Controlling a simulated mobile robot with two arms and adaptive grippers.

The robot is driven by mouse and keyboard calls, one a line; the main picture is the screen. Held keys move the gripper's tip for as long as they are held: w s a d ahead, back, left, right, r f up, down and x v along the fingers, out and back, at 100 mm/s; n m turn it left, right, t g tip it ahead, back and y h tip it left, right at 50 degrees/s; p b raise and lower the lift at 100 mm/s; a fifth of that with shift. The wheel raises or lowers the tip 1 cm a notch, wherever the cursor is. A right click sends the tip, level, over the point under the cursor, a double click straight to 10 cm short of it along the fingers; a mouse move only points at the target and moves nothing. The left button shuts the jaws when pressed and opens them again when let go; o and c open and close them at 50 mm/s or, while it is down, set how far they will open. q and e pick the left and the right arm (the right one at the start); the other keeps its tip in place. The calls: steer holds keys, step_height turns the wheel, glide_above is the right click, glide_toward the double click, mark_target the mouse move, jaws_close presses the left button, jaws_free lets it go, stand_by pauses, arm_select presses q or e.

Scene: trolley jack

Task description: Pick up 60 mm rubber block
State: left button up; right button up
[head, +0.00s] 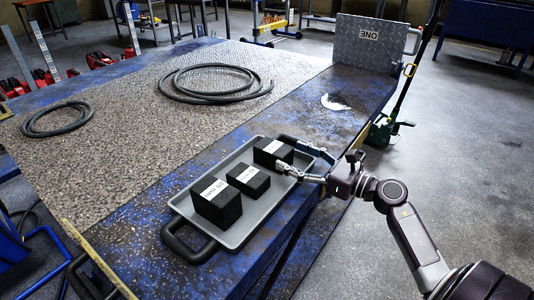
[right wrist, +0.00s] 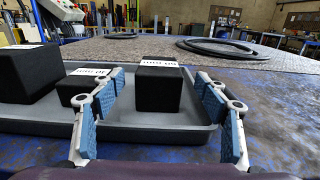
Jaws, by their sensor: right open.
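Three black blocks with white top labels stand in a row on a grey tray (head: 247,234). The front block (head: 220,207) looks largest, the middle block (head: 250,181) smallest, and the back block (head: 270,150) in between. The labels are upside down and small; the front one seems to read 60 mm, but I cannot be sure. My right gripper (head: 284,153) is open at the back block, with a finger on either side. In the right wrist view that block (right wrist: 157,92) shows between the blue finger pads, with gaps. The left gripper is not in view.
The tray's raised rim and black handle (head: 188,249) lie near the blue bench's (head: 310,118) edge. Two hose coils (head: 213,84) lie farther back on the patterned mat. A metal plate (head: 370,45) stands at the far end. The bench beyond the tray is mostly clear.

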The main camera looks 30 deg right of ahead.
mark_target(259, 143)
steer(key=x, duration=0.6)
steer(key=shift+w+a+f, duration=0.1)
steer(key=shift+w+a, duration=0.05)
steer(key=c, duration=1.7)
